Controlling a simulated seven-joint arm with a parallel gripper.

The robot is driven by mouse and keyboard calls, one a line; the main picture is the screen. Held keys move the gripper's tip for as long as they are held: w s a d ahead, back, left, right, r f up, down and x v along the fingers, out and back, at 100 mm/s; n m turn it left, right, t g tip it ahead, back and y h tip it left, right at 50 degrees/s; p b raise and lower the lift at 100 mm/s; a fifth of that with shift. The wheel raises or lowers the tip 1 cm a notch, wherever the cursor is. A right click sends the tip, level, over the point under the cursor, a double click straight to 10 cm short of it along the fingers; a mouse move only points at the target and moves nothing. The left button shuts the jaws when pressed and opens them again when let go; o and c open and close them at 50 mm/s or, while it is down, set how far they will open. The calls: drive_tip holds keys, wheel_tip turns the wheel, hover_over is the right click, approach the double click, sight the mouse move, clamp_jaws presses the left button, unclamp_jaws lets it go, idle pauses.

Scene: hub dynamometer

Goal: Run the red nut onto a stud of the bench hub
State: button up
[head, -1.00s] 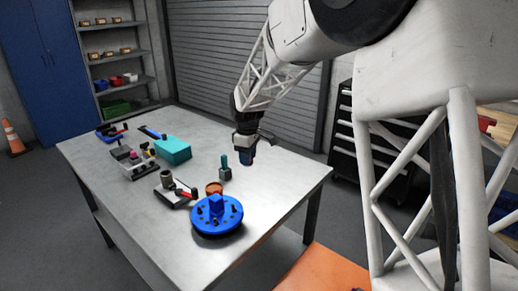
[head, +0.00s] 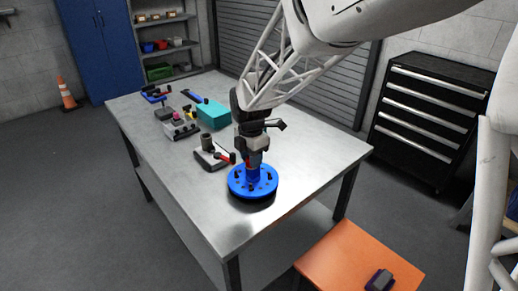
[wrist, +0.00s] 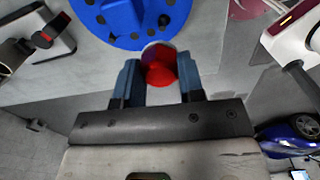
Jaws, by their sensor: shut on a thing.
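The bench hub is a round blue disc (head: 253,183) with a raised blue centre and several dark studs, near the front end of the metal table. It also shows at the top of the wrist view (wrist: 118,25). My gripper (head: 253,160) points down over the hub's far side. In the wrist view my gripper (wrist: 160,78) has a red nut (wrist: 161,74) between its two blue-grey fingers, beside the hub's rim in the picture. The nut's height above the studs cannot be told. The wrist hides part of the hub's far side.
A grey stand with a red-handled tool (head: 214,157) is left of the hub. A teal box (head: 214,115) and several small fixtures (head: 177,125) lie farther back. An orange table (head: 345,262) stands front right, a black drawer cabinet (head: 435,115) at right. The table's front is clear.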

drive_tip(key=shift+s+a+n, duration=0.2)
drive_tip(key=shift+s+n, duration=0.1)
drive_tip(key=shift+s, duration=0.05)
drive_tip(key=shift+f, duration=0.25)
drive_tip(key=shift+f, duration=2.6)
drive_tip(key=shift+f, duration=1.3)
drive_tip(key=m, duration=0.2)
drive_tip(key=shift+m, duration=0.9)
clamp_jaws()
drive_tip(key=shift+w, duration=0.1)
